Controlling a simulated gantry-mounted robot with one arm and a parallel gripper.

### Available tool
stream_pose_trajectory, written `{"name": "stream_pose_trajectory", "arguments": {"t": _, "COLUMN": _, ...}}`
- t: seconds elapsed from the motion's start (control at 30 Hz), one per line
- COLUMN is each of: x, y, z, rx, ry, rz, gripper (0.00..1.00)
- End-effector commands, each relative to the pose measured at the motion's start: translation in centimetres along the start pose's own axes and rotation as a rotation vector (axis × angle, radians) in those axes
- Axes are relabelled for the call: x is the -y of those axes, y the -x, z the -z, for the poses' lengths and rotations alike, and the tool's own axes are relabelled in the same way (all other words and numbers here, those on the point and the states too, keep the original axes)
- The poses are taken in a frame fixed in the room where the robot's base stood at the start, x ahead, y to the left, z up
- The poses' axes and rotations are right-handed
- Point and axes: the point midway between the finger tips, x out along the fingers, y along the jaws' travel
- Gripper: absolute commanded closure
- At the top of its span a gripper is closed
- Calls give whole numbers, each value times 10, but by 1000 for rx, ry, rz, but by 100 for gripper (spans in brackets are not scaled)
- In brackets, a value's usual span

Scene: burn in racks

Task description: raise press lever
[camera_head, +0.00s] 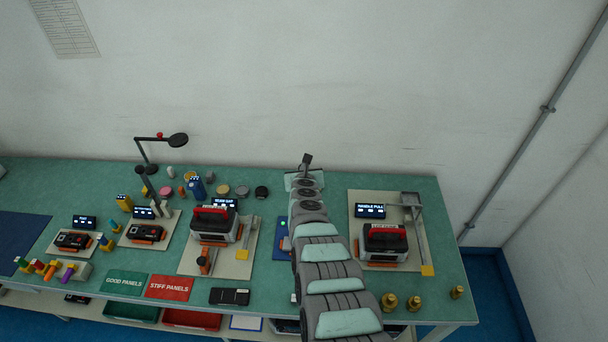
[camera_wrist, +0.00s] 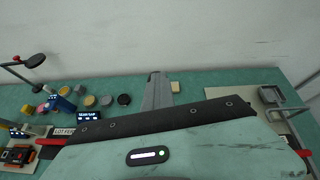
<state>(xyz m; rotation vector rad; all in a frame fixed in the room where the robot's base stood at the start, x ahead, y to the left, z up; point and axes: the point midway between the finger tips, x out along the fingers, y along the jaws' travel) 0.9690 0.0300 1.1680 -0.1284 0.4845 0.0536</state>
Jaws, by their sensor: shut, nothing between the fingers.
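I cannot tell for sure which part is the press lever. At the right station, a grey upright bracket with a long bar (camera_head: 416,225) ends in a yellow block (camera_head: 427,270); this bracket also shows at the right of the wrist view (camera_wrist: 272,96). A similar grey bar (camera_head: 249,232) with a yellow block (camera_head: 243,254) stands at the centre-left station. My gripper (camera_wrist: 157,92) appears as a narrow grey taper over the back of the bench, shut and empty. It is apart from both bars. My arm hides part of the bench in the head view.
The right station's plate holds a red-handled case (camera_head: 385,242) and a HANDLE PULL display (camera_head: 370,211). Another red-handled case (camera_head: 214,224) stands centre-left. Brass weights (camera_head: 388,302) lie at the front right. The wall closes off the back; several small jars crowd the back left.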

Motion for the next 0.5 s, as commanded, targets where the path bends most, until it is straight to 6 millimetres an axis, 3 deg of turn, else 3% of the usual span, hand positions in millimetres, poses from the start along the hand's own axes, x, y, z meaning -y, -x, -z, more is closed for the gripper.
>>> {"name": "stream_pose_trajectory", "arguments": {"t": 0.03, "x": 1, "y": -5, "z": 28, "rx": -29, "ry": 2, "rz": 4, "gripper": 100}}
{"name": "stream_pose_trajectory", "arguments": {"t": 0.5, "x": 2, "y": -5, "z": 40, "rx": -46, "ry": 1, "rz": 5, "gripper": 100}}
